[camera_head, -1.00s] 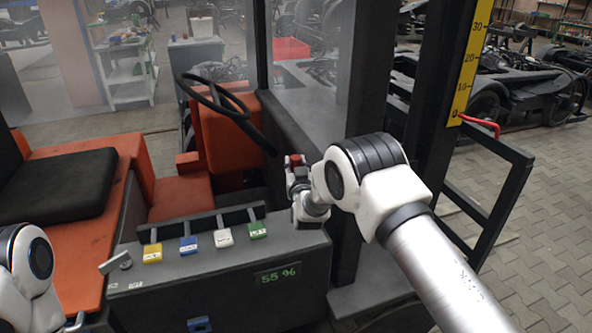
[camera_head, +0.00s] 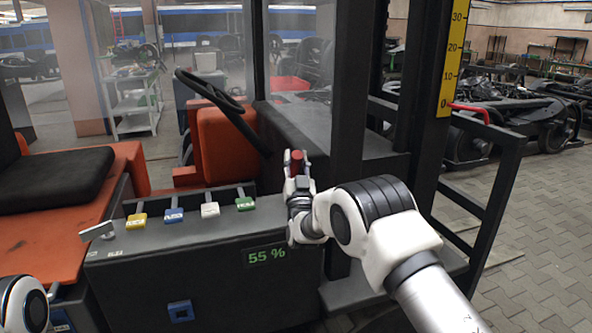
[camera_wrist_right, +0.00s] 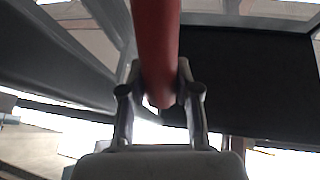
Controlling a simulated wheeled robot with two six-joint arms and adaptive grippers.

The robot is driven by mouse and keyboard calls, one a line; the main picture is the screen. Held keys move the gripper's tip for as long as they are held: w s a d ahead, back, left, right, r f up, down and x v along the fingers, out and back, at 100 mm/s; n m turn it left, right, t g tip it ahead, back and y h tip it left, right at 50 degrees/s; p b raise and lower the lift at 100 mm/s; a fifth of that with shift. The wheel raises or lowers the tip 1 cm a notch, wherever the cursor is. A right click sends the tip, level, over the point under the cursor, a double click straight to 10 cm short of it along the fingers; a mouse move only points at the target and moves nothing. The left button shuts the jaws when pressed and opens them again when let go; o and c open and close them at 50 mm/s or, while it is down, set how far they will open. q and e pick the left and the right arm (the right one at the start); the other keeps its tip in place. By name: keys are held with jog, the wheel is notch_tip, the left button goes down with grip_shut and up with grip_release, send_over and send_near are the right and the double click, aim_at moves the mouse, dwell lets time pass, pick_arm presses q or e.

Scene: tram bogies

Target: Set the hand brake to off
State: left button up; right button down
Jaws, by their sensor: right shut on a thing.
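The hand brake lever (camera_head: 297,161) shows as a red grip standing about upright at the right end of the dark console. My right gripper (camera_head: 298,180) is shut on it, with a finger on either side. In the right wrist view the red grip (camera_wrist_right: 156,45) runs from the top edge down between the two fingers (camera_wrist_right: 160,92). The lever's lower part and its pivot are hidden behind my gripper and wrist. Of my left arm, only a white joint shows at the lower left; its gripper is out of view.
The console (camera_head: 215,265) carries yellow, blue, white and green labelled levers and a "55 %" display (camera_head: 267,255). A silver key-like handle (camera_head: 97,231) is at its left end. The steering wheel (camera_head: 210,90) and a black mast post (camera_head: 352,130) stand close by.

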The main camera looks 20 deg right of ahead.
jog(key=shift+f, duration=0.25)
jog(key=c, duration=1.2)
grip_release()
jog(key=shift+c, duration=0.2)
jog(key=o, duration=0.4)
jog(key=shift+o, duration=0.2)
jog(key=shift+s+r, duration=0.1)
jog(key=v, duration=1.2)
